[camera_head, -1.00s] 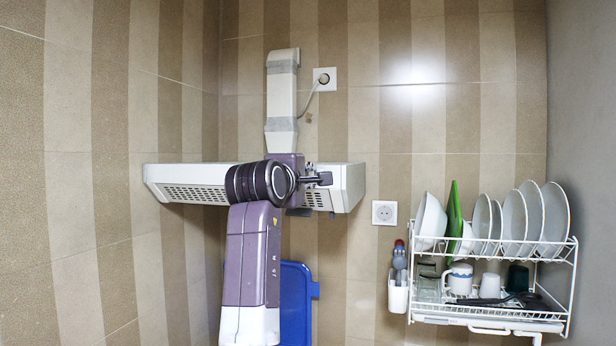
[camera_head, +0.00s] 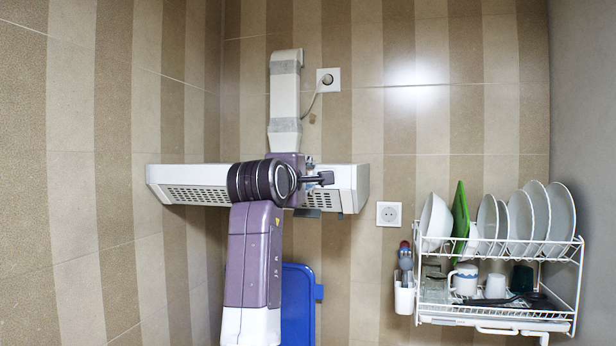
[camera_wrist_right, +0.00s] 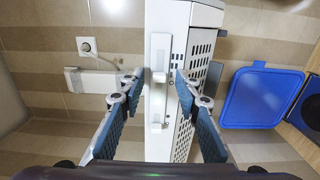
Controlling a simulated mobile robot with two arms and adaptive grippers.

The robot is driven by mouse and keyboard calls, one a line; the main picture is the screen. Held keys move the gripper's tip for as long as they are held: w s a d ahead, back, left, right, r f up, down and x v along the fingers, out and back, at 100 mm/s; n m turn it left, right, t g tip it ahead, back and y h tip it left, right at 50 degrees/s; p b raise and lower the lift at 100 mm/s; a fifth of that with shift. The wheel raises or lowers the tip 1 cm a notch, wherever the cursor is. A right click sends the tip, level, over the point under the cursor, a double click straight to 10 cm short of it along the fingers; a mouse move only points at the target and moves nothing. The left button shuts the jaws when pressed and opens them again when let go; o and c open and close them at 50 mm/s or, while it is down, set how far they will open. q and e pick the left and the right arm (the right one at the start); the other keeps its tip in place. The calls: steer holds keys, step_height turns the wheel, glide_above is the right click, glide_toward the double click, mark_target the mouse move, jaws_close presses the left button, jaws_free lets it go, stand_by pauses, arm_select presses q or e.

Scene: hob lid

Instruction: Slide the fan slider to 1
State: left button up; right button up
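The white range hood (camera_head: 350,182) is fixed to the tiled wall, with a perforated underside. My right arm crosses in front of its middle, and my right gripper (camera_head: 318,180) is near the hood's right part. In the right wrist view the right gripper (camera_wrist_right: 159,84) is open, with its fingers apart on both sides of the hood's narrow white front strip (camera_wrist_right: 160,52). Contact cannot be told. Slider markings are too small to read. My left gripper is not in view.
A white duct (camera_head: 284,95) rises above the hood beside a plugged socket (camera_head: 327,80). A dish rack (camera_head: 500,318) with plates and cups is at the right. The wall between hood and rack is bare except for a socket (camera_head: 389,214).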

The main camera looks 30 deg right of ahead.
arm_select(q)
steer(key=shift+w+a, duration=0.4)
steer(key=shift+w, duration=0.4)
arm_select(e)
steer(key=v, duration=1.2)
steer(key=shift+w+a, duration=0.1)
steer(key=shift+w, duration=0.05)
